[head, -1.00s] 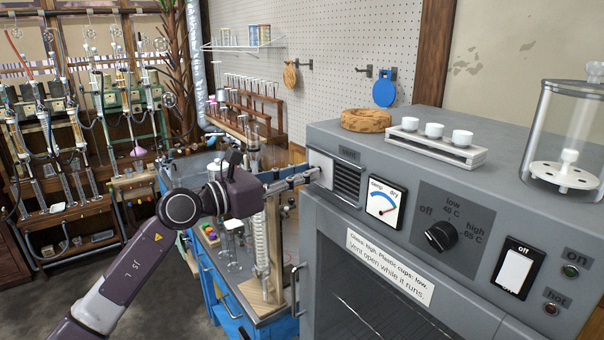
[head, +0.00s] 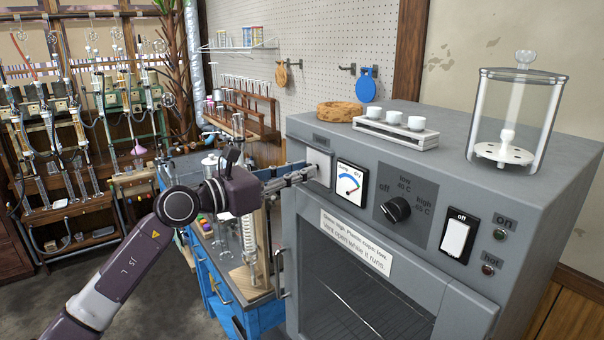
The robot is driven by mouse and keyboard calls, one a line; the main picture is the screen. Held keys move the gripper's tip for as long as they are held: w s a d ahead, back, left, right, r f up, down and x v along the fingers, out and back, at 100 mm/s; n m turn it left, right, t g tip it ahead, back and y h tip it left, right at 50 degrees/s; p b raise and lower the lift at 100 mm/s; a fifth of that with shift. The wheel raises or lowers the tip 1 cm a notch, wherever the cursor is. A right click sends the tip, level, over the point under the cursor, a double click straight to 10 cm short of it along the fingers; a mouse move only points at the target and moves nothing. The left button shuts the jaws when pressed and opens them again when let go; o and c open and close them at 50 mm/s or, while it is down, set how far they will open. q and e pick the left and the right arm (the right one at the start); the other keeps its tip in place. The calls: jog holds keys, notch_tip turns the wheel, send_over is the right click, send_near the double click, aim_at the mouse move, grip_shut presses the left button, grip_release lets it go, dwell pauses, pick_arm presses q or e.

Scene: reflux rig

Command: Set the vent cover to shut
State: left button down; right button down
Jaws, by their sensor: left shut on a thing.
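The vent cover (head: 319,166) is a pale plate at the upper left of the grey drying cabinet's front (head: 460,280), under a small dark label. It stands over the place of the vent slots, and no dark slots show to its right. My left gripper (head: 311,173) reaches in from the left with its fingers shut at the cover's left part. The fingers hide the part they grip and some of the plate's edge. My right gripper is not in view.
Right of the cover are a damp/dry gauge (head: 350,183), a black heat knob (head: 396,209) and a white rocker switch (head: 456,238). A cork ring (head: 341,111), a rack of white cups (head: 396,134) and a glass jar (head: 518,115) stand on top.

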pick_arm(q)
jog(key=shift+s+d+f, duration=0.2)
jog(key=shift+d, duration=0.05)
jog(key=c, duration=1.9)
grip_release()
jog(key=shift+o, duration=0.5)
jog(key=shift+s+r, duration=0.1)
jog(key=shift+r, duration=0.05)
jog(key=v, duration=1.2)
jog(key=shift+w, duration=0.2)
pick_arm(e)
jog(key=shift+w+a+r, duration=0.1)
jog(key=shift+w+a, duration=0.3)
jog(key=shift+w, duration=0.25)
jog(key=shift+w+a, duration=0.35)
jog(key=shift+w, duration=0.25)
pick_arm(q)
jog(key=shift+a, duration=0.1)
